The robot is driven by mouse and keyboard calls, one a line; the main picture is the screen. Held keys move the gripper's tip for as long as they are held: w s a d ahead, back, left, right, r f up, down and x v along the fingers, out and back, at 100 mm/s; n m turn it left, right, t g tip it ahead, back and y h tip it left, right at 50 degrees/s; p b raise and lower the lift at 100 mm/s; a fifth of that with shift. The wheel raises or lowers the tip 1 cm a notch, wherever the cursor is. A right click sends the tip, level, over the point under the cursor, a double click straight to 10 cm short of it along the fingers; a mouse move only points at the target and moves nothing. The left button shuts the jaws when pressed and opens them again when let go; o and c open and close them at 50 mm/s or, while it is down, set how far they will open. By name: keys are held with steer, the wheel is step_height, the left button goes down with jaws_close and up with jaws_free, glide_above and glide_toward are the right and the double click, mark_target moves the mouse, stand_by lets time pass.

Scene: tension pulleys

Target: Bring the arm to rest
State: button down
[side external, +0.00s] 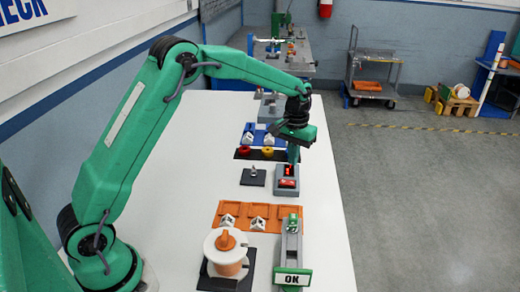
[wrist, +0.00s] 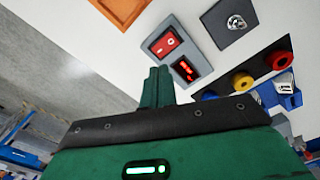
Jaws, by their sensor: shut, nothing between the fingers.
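My green gripper (side external: 293,155) points down over the white table (side external: 190,150), its fingers shut and empty. In the wrist view the shut fingers (wrist: 157,85) end beside the grey switch box (wrist: 160,33). The box carries a red rocker switch (wrist: 166,42) and a lit red display (wrist: 185,69). In the side view the fingertips are just above or behind this box (side external: 287,193); I cannot tell whether they touch it. My arm is stretched out over the table.
A dark plate (side external: 245,182) holds a metal pin. Red and yellow rollers and a blue tray lie farther back. The table's left side is clear.

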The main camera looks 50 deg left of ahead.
steer(key=s+r+m+t, duration=0.1)
steer(key=s+r+t, duration=0.2)
steer(key=s+r, duration=1.1)
steer(key=s+d+m+t, duration=0.1)
steer(key=s+m+t, duration=0.1)
steer(key=s, duration=1.5)
steer(key=shift+s+d+t, duration=0.2)
steer(key=shift+s+t, duration=0.1)
steer(key=shift+s, duration=0.05)
